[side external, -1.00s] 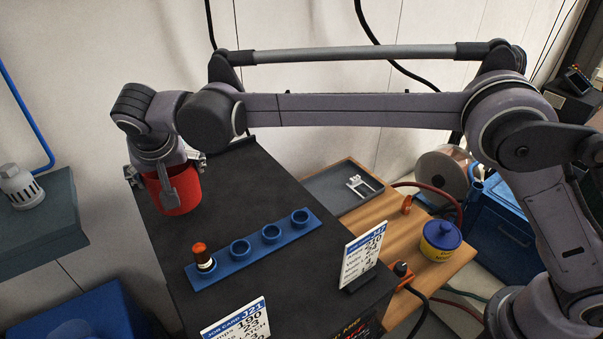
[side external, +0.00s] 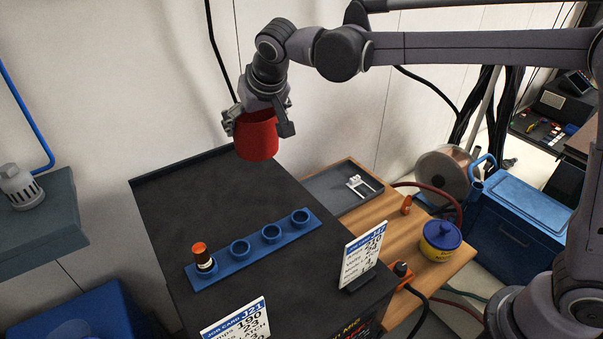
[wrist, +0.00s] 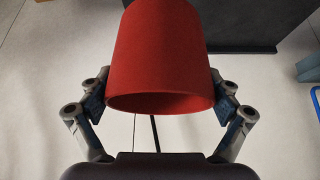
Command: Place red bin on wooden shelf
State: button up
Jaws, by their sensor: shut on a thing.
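The red bin (side external: 256,138) is a small red tub held in my gripper (side external: 258,116), above the far end of the black cabinet top (side external: 200,195). In the wrist view the red bin (wrist: 160,60) fills the space between the two fingers of my gripper (wrist: 158,100), which press on its sides. The wooden shelf (side external: 405,235) is a light wood surface to the right of the cabinet, lower than its top. My gripper and the bin are apart from the shelf, up and to its left.
On the shelf are a grey tray (side external: 335,190) with a white part, a blue and yellow pot (side external: 440,240) and an orange item (side external: 406,205). A blue ring rack (side external: 255,250) and job cards (side external: 362,255) stand on the cabinet. Bare wood shows between tray and pot.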

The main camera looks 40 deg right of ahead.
jog(key=s+d+f+n+y, duration=0.1)
jog(key=s+d+f+n, duration=0.15)
jog(key=d, duration=0.45)
jog(key=s+d+f+n+y, duration=0.2)
jog(key=s+d+f, duration=0.15)
jog(key=d, duration=0.25)
jog(key=s+d+f+n+y, duration=0.1)
jog(key=s+d+f+n, duration=0.2)
jog(key=d, duration=0.4)
jog(key=s+d+f+n+g+y, duration=0.25)
jog(key=s+d+n, duration=0.2)
jog(key=s, duration=0.25)
jog(key=s+d+f+n+g+y, duration=0.1)
jog(key=s+d+f+n+g, duration=0.15)
jog(key=s+d+n, duration=0.35)
jog(key=shift+m+h, duration=0.25)
jog(key=shift+m, duration=0.35)
jog(key=shift+w+a+f, duration=0.7)
jog(key=shift+a+f, duration=1.1)
jog(key=shift+a, duration=0.15)
jog(key=shift+w+a+f, duration=0.7)
jog(key=shift+a+f, duration=1.1)
jog(key=shift+a, duration=0.1)
jog(key=shift+w+a+f, duration=0.7)
jog(key=shift+a+f, duration=1.1)
jog(key=shift+a, duration=0.15)
jog(key=shift+f, duration=0.1)
jog(key=o, duration=1.2)
